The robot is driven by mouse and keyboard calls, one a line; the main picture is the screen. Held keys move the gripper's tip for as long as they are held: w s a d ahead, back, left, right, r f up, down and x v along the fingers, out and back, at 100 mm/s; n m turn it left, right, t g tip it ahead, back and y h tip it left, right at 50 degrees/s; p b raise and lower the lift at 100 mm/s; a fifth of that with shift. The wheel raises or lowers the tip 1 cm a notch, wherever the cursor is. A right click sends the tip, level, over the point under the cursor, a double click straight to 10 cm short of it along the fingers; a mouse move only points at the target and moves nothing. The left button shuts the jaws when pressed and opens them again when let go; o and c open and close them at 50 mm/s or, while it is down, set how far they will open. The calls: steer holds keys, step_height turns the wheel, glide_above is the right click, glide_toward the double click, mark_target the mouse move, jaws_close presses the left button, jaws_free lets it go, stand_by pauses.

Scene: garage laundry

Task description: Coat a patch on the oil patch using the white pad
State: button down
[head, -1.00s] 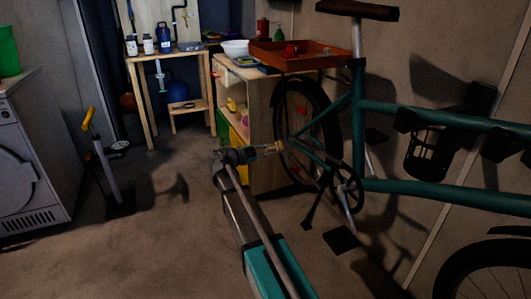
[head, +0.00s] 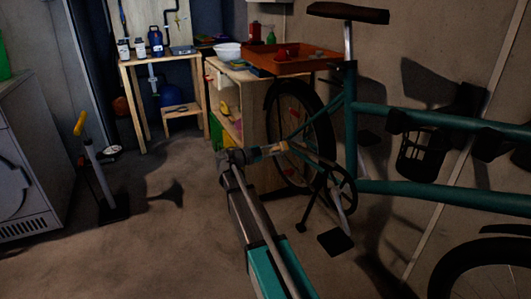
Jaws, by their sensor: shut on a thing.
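My gripper (head: 262,152) is low in the middle of the head view, reaching away from me in front of the bicycle's rear wheel. It is shut on a small pale tan piece (head: 275,148); it is too small and dark to tell whether this is the white pad. The piece appears in the air, overlapping the wheel in the picture. I cannot make out an oil patch. A dark shape on the floor left of my gripper looks like a shadow.
A green bicycle (head: 440,195) fills the right side. A wooden shelf (head: 262,140) with an orange tray (head: 300,65) stands behind it. A workbench (head: 135,60) is at the back, a yellow-handled pump (head: 95,165) and white washer (head: 22,190) at left. Floor between is clear.

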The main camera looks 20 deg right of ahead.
mark_target(281, 153)
steer(key=shift+d, duration=0.65)
steer(key=shift+d, duration=1.05)
stand_by(0.8)
steer(key=shift+s, duration=0.1)
steer(key=shift+s+a+r+p, duration=0.1)
steer(key=shift+s+r+p, duration=0.1)
steer(key=shift+s, duration=0.55)
steer(key=shift+s+r+p, duration=0.15)
steer(key=shift+s, duration=0.55)
steer(key=shift+s+r+p, duration=0.15)
steer(key=shift+s+r, duration=0.05)
steer(key=shift+s, duration=0.6)
steer(key=shift+s+r+p, duration=0.15)
steer(key=shift+s, duration=0.6)
steer(key=shift+s+d+r+p, duration=0.15)
steer(key=shift+s+d+p, duration=0.05)
steer(key=shift+s, duration=0.6)
steer(key=shift+s+d+r+p, duration=0.15)
steer(key=shift+s, duration=0.65)
